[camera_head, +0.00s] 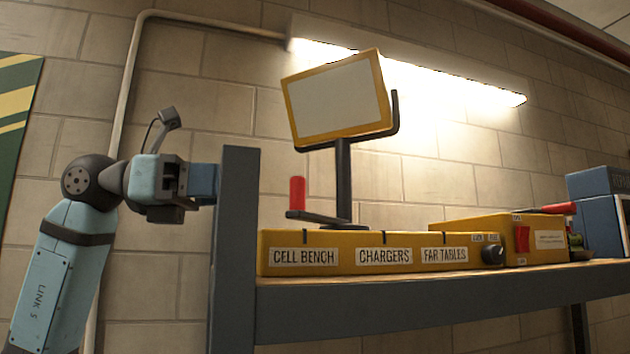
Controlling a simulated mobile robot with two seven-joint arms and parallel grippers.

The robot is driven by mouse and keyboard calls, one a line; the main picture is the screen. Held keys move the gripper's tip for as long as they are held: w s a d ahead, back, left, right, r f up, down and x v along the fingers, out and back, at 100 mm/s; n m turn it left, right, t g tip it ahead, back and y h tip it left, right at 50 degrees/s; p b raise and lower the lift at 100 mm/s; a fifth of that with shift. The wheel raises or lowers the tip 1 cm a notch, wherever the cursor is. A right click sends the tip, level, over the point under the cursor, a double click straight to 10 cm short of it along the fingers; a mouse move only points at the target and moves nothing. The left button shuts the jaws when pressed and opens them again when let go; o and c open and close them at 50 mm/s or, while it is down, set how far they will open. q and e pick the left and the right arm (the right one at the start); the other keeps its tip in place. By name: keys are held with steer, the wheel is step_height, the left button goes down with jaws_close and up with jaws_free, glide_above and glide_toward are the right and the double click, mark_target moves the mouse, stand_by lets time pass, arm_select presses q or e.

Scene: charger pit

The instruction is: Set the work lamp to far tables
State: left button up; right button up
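The work lamp (337,100) has a tilted, yellow-framed pale panel on a dark stand. Its yellow base (340,242) carries the labels CELL BENCH (303,256), CHARGERS (384,255) and FAR TABLES (444,254). A dark crank arm with an upright red handle (297,194) sticks out left from the stand's foot, above CELL BENCH. A dark knob (493,254) sits at the base's right end. My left gripper (190,184) is left of the lamp, apart from the handle. A blue block-like part shows at its front, and the post cuts off its tip. My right gripper is not in view.
A grey upright post (234,250) stands between my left gripper and the lamp. The grey shelf (430,290) bears the lamp, a yellow box with a red switch (521,238), a red-handled tool (557,208) and blue boxes (597,222). A lit tube (440,80) hangs on the wall.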

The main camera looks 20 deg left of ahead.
mark_target(304, 185)
arm_select(q)
steer(key=p+x, duration=0.3)
steer(key=x, duration=0.7)
steer(key=shift+d, duration=0.2)
steer(key=shift+w+d, duration=0.25)
steer(key=shift+d, duration=0.3)
steer(key=shift+f, duration=0.1)
jaws_close()
